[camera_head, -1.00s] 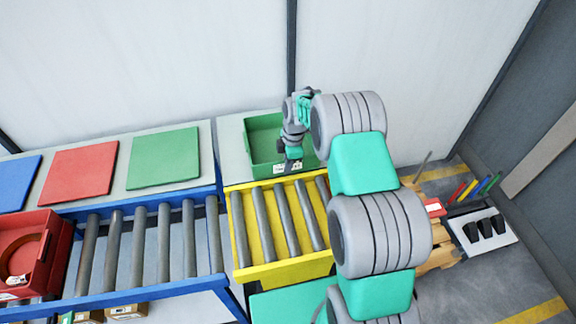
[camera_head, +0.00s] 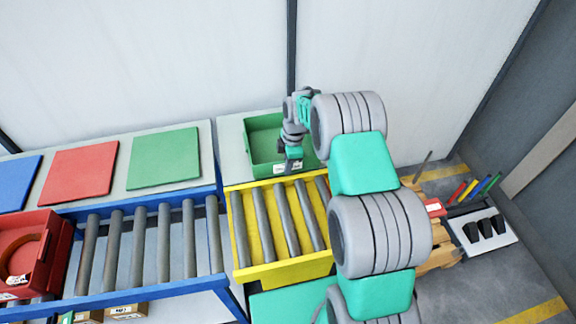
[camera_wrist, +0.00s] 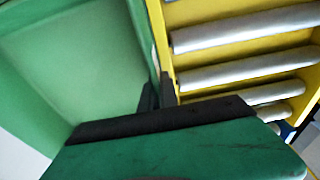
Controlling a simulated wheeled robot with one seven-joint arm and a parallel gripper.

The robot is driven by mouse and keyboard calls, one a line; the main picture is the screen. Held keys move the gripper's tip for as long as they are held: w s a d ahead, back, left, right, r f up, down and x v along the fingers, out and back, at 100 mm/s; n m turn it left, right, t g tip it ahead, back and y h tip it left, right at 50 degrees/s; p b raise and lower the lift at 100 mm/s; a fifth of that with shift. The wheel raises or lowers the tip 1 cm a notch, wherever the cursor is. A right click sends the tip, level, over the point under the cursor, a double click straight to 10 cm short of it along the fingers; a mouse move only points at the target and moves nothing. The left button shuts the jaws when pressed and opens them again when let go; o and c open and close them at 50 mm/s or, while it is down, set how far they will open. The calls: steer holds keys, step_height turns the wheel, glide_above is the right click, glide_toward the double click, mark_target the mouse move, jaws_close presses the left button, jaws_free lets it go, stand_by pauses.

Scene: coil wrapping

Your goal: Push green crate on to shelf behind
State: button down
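The green crate (camera_head: 262,140) is an open, empty-looking box on the pale shelf (camera_head: 233,158), behind the yellow roller section. Its front wall with a white label faces the rollers. My gripper (camera_head: 292,160) is at the crate's front wall, right of its middle, and hides part of the wall and label. In the wrist view the crate's inside (camera_wrist: 75,65) fills the left. My dark fingertips (camera_wrist: 156,95) are close against the crate's edge, beside the rollers. I cannot tell whether they touch it or how far apart they are.
The yellow roller section (camera_head: 240,238) is empty in front of the crate. A blue-framed conveyor (camera_head: 214,240) to the left carries a red crate (camera_head: 50,275). Blue, red and green mats (camera_head: 164,158) lie on the left shelf. A wall stands behind.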

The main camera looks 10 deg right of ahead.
steer(key=shift+w, duration=0.1)
steer(key=shift+w+f+b, duration=0.15)
steer(key=shift+w+b, duration=0.25)
steer(key=shift+b, duration=0.15)
steer(key=shift+w+b, duration=0.7)
steer(key=shift+w, duration=0.2)
steer(key=c, duration=2.1)
jaws_free()
steer(key=shift+w, duration=0.15)
steer(key=o, duration=0.6)
steer(key=shift+c, duration=0.2)
step_height(320, 180, up, 8)
steer(key=b, duration=0.1)
steer(key=shift+d, duration=0.4)
